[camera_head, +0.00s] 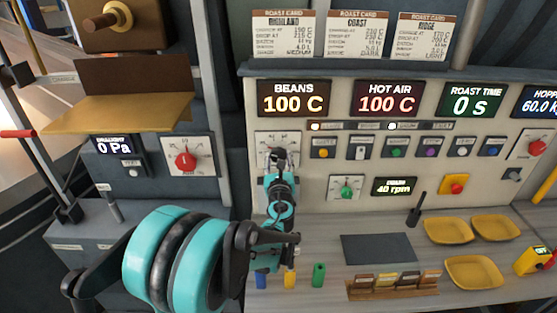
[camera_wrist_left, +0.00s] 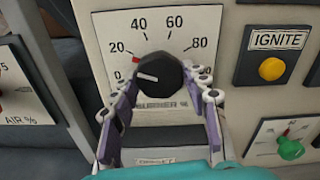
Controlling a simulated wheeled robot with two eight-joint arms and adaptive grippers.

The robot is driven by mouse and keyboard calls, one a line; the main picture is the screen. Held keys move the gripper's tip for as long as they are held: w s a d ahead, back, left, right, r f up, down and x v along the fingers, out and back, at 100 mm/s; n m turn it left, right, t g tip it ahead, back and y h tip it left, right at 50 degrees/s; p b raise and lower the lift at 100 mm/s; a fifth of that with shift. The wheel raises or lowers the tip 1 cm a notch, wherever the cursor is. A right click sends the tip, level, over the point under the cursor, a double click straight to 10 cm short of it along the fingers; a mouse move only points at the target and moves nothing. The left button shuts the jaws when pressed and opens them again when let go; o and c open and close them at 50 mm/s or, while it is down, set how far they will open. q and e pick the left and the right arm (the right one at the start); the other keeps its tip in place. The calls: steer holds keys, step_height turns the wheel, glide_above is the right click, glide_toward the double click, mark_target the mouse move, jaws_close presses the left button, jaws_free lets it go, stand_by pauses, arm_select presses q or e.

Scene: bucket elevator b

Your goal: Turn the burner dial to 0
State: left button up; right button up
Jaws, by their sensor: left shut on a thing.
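The burner dial (camera_wrist_left: 160,73) is a black round knob on a white scale plate (camera_wrist_left: 152,25) marked 0 to 80, in the left wrist view. Its white pointer line faces left, close to the 0 mark. A small red mark sits on the scale near 20. My left gripper (camera_wrist_left: 170,82) has its fingers on either side of the knob and is shut on it. In the head view my left gripper (camera_head: 278,160) covers the knob, and part of the burner plate (camera_head: 264,142) shows around it. My right gripper is not in view.
The yellow ignite button (camera_head: 322,153) is right of the dial. A green dial (camera_head: 347,191) is lower right, and a red air dial (camera_head: 186,160) is left. Below, the counter holds yellow trays (camera_head: 446,230), a dark mat (camera_head: 378,249) and small coloured cylinders (camera_head: 318,275).

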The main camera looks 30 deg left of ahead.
arm_select(q)
steer(key=n+b, duration=0.1)
steer(key=n, duration=0.5)
stand_by(0.7)
steer(key=o, duration=1.2)
steer(key=shift+c, duration=0.2)
steer(key=v, duration=1.2)
